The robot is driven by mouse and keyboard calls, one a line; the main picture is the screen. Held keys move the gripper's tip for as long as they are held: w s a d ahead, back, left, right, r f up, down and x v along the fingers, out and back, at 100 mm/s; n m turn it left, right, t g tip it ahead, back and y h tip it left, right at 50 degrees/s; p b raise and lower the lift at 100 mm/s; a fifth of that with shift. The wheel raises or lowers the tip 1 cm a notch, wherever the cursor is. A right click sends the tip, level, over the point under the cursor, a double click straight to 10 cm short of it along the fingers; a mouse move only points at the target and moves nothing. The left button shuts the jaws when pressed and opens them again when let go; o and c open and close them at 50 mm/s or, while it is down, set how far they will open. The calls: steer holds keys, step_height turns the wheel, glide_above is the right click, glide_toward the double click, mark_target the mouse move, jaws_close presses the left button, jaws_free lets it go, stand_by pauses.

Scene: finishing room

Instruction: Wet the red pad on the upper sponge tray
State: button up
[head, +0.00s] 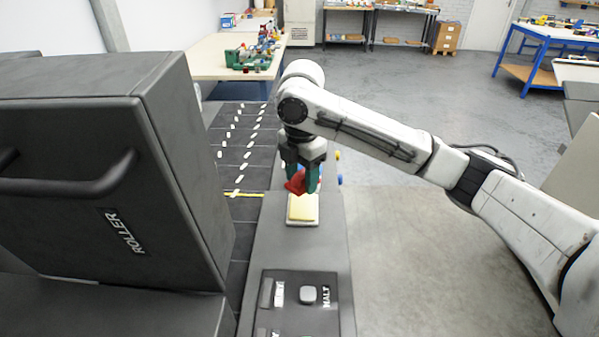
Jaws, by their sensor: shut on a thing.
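My gripper (303,176) points down with its green fingers shut on the red pad (294,183). The fingers hide part of the pad. The pad is over the far part of a small pale tray with a yellow sponge (302,207). Only one sponge tray shows clearly.
A dark housing marked ROLLER (90,170) stands close on the left. A control panel (298,300) with a HALT label lies in front of the tray. A dark bed with white pieces (238,140) runs behind the housing. Open grey floor (420,260) lies to the right.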

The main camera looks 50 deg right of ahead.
mark_target(301, 206)
steer(key=shift+f+b, duration=2.15)
steer(key=shift+f, duration=0.45)
steer(key=shift+f, duration=0.6)
steer(key=shift+r, duration=0.15)
stand_by(0.3)
step_height(301, 206, up, 7)
steer(key=p, duration=0.6)
stand_by(1.1)
